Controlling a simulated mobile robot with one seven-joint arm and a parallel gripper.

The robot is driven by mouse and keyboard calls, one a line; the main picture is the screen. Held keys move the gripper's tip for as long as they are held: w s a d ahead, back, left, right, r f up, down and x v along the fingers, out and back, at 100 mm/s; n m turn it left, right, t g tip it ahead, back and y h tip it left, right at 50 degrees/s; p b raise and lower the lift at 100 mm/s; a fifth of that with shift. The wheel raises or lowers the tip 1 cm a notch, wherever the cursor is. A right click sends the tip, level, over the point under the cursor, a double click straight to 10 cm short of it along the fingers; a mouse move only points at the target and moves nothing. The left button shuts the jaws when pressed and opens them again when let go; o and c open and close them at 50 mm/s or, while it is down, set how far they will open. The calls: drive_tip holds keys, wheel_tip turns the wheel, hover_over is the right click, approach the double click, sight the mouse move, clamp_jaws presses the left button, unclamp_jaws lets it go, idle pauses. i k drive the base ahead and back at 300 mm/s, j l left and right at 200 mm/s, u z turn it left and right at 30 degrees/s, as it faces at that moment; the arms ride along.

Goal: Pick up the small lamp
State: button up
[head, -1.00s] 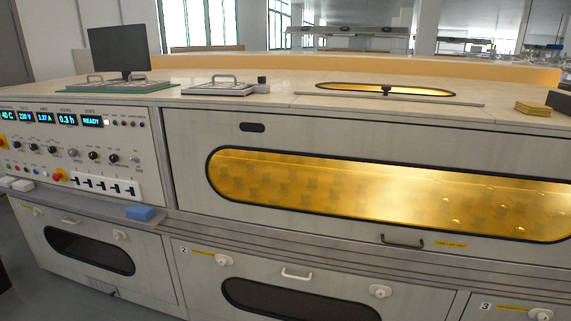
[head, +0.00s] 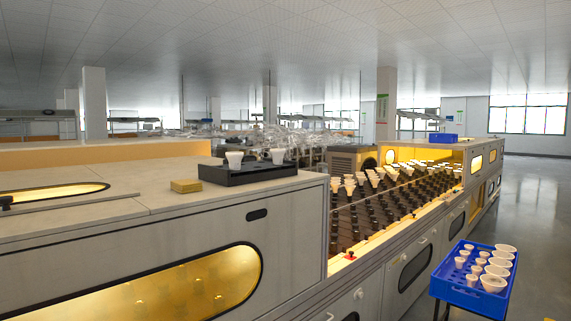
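A blue crate (head: 437,284) on a stand at the lower right holds several white, cup-shaped lamps. The smaller ones, such as one small lamp (head: 460,262), stand on its left side; wider ones, such as a large lamp (head: 493,284), stand on its right. Two more white lamps (head: 234,160) (head: 278,156) stand on a black tray (head: 250,174) on the machine top. Which one is the task's small lamp I cannot tell. My gripper is not in view.
A long rack (head: 385,205) with rows of black sockets, some with white lamps, runs back along the machine. A yellow block (head: 186,186) lies beside the black tray. The grey floor (head: 535,210) is open to the right of the machine.

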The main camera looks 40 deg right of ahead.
sight(234, 159)
drive_tip(key=i+z, duration=0.15)
drive_tip(key=z, duration=0.25)
drive_tip(key=i+j+z, duration=0.1)
drive_tip(key=z, duration=0.3)
drive_tip(key=i+j+z, duration=0.1)
drive_tip(key=z, duration=0.3)
drive_tip(key=i+j, duration=0.05)
